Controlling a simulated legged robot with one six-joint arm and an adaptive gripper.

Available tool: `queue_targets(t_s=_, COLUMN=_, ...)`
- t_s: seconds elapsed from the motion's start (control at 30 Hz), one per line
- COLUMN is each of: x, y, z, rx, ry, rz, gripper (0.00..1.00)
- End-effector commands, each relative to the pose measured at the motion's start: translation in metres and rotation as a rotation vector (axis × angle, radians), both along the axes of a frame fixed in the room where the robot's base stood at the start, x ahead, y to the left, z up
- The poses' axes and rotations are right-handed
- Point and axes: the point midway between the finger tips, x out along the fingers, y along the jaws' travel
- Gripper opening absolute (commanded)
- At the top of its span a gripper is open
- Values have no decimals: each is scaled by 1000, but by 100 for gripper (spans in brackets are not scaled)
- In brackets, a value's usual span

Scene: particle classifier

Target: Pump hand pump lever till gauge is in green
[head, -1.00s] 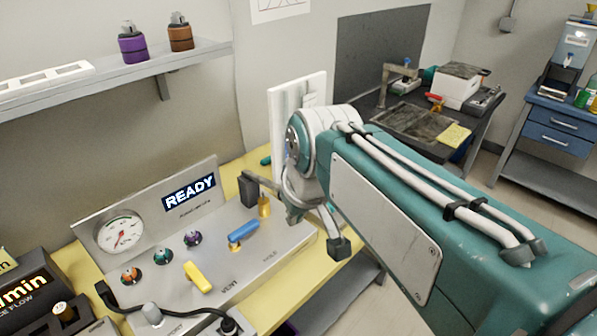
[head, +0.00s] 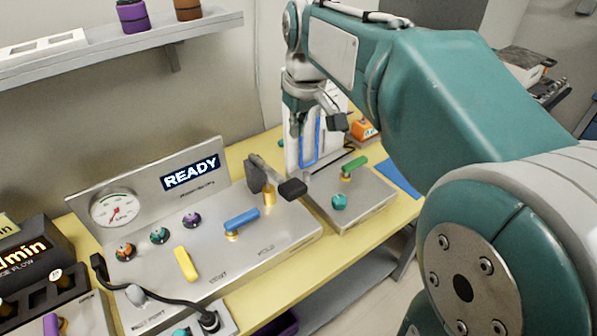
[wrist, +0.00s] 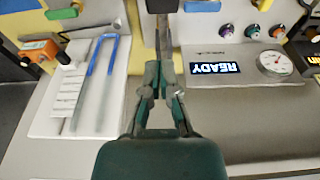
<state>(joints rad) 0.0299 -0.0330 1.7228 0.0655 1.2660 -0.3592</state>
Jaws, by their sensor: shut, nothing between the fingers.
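The hand pump lever (head: 275,180) is a grey bar with a black grip, beside a brass post on the right of the grey panel. The round gauge (head: 115,210) is white with a red needle pointing to the lower left; its colour zones are too small to read. The gauge also shows in the wrist view (wrist: 271,64). My gripper (head: 298,128) is beyond and above the lever, apart from it in the head view. In the wrist view its fingers (wrist: 160,72) are closed together and empty, with the lever's bar (wrist: 163,34) just past the tips; contact cannot be told.
A lit READY display (head: 190,172) stands beside the gauge. The panel has a blue handle (head: 241,219), a yellow handle (head: 186,263) and several knobs. A second unit with a green handle (head: 354,165) and blue tube (head: 311,145) stands right. A shelf (head: 110,55) hangs above.

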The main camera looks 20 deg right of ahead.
Motion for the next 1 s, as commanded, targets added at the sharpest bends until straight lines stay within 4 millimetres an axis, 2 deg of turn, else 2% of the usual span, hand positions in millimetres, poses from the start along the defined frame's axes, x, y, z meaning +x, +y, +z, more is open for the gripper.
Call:
queue_targets(t_s=0.2, x=0, y=-5, z=-1, rx=5, ry=-1, rz=-1, gripper=0)
queue_targets(t_s=0.33, x=2, y=-6, z=-10, rx=7, ry=1, rz=-1, gripper=0)
queue_targets(t_s=0.83, x=18, y=3, z=-99, rx=5, ry=3, rz=0, gripper=0)
queue_targets(t_s=1.0, x=13, y=0, z=-124, rx=4, ry=0, rz=-1, gripper=0)
